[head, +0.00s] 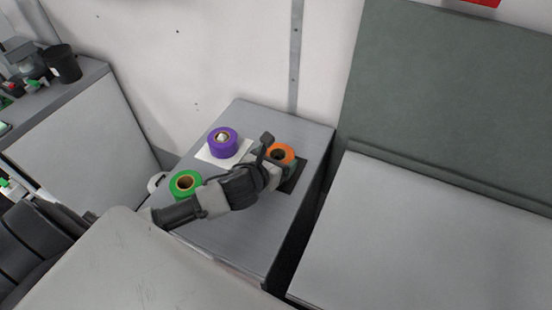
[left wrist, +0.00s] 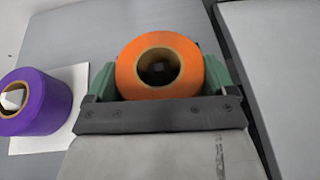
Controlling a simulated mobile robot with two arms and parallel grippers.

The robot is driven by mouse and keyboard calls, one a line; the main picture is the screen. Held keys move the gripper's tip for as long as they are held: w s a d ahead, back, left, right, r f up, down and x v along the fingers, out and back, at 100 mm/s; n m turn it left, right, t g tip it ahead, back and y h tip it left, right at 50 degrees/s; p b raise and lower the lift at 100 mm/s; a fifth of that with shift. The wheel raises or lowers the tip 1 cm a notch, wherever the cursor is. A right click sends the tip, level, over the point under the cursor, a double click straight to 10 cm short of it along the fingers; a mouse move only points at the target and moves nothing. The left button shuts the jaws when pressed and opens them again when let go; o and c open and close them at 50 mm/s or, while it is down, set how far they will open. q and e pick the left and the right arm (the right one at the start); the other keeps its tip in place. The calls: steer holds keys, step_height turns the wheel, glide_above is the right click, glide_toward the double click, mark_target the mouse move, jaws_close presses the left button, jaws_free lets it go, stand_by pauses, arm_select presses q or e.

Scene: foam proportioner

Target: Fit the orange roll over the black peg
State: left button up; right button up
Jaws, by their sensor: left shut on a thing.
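The orange roll (head: 283,152) is held between the fingers of my left gripper (head: 279,161), at or over the black mat (head: 291,184). In the left wrist view the orange roll (left wrist: 190,66) sits between the two green finger pads, its hole facing the camera. A small dark grey shape, possibly the top of the black peg (left wrist: 157,68), shows inside the hole. I cannot tell how far the roll is down around it. In the head view the peg is hidden. My right gripper is not in view.
A purple roll (head: 223,146) sits around a white peg on a white mat (head: 241,153), left of my gripper. A green roll (head: 185,184) lies near the left edge of the grey cabinet top (head: 238,236). The cabinet's front part is clear.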

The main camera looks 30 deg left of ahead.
arm_select(q)
steer(key=shift+r+p, duration=0.1)
steer(key=shift+p, duration=0.3)
stand_by(0.5)
steer(key=shift+f+b, duration=0.35)
steer(key=shift+f, duration=0.35)
steer(key=o, duration=0.7)
steer(key=shift+s, duration=0.1)
